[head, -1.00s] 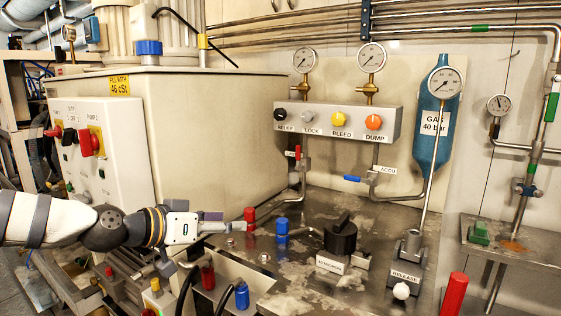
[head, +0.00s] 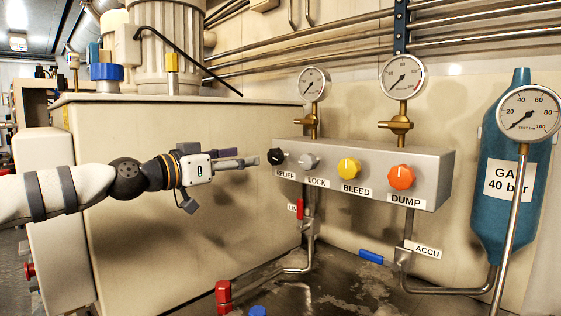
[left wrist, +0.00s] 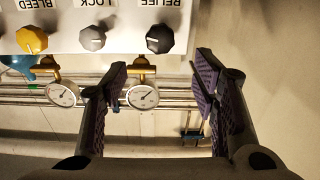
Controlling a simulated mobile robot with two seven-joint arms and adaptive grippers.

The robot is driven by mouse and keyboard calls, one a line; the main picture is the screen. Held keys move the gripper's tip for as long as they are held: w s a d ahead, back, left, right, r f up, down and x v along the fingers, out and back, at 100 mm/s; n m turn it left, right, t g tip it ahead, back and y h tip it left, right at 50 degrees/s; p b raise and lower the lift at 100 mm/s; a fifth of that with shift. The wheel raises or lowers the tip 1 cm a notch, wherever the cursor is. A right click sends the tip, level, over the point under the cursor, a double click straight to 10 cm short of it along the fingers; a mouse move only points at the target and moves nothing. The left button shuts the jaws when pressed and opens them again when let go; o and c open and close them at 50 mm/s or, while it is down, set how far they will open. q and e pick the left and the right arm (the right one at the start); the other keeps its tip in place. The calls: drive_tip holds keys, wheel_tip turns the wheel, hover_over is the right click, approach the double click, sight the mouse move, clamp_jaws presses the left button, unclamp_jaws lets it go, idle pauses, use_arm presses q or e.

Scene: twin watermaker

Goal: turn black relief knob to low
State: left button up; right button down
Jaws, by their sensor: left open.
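The black relief knob (head: 276,156) is at the left end of the grey valve box (head: 428,174), above the RELIEF label. My left gripper (head: 248,160) is just left of the knob in the head view, level with it. In the left wrist view, which shows the panel upside down, the black knob (left wrist: 160,39) is beyond and between the line of the two spread fingers (left wrist: 160,85). The gripper is open and empty, and no contact with the knob shows. A white pointer line shows on the knob. My right gripper is not in view.
The grey lock knob (head: 308,161), yellow bleed knob (head: 349,168) and orange dump knob (head: 401,177) sit in a row to the right. Gauges stand above the box. A large beige tank (head: 180,230) is behind and below my left arm.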

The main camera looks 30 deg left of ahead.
sight(272, 159)
use_arm(q)
drive_tip(key=x, duration=0.3)
drive_tip(key=f+b+x, duration=0.1)
drive_tip(key=x, duration=0.2)
drive_tip(key=b+x, duration=0.1)
drive_tip(key=x, duration=0.2)
drive_tip(key=shift+w+f, duration=0.25)
drive_tip(key=shift+f, duration=0.05)
drive_tip(key=shift+w+d+r, duration=0.15)
drive_tip(key=shift+w+r, duration=0.05)
drive_tip(key=shift+w, duration=0.05)
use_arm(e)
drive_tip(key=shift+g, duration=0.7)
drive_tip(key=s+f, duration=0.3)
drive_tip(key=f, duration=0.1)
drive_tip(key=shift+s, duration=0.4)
use_arm(q)
drive_tip(key=shift+c, duration=0.6)
drive_tip(key=c, duration=1)
